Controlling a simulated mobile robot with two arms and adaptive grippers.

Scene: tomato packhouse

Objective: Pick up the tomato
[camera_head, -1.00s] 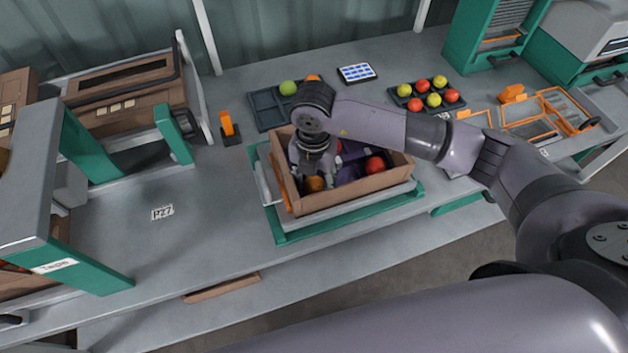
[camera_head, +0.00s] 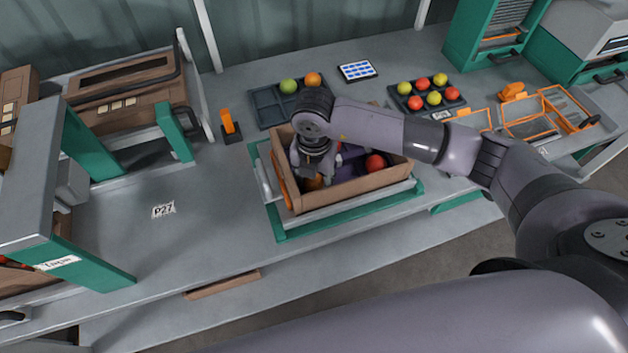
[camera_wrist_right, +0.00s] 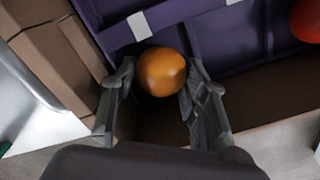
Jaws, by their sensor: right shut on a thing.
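An orange tomato (camera_wrist_right: 161,72) is between the two fingers of my right gripper (camera_wrist_right: 158,90) in the right wrist view, with a finger against each side. In the head view my right gripper (camera_head: 315,180) reaches down into the left part of a brown cardboard box (camera_head: 350,196) and mostly hides this tomato. A red tomato (camera_head: 375,162) lies in the right part of the box and also shows in the wrist view (camera_wrist_right: 306,20). Dark purple dividers (camera_wrist_right: 212,35) line the box. My left gripper is not in view.
The box stands on a green-edged scale-like platform (camera_head: 345,215). Behind it, a dark tray (camera_head: 264,110) holds a green and an orange tomato; another tray (camera_head: 404,106) holds several red and yellow ones. The bench left of the box is clear around the P27 label (camera_head: 163,210).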

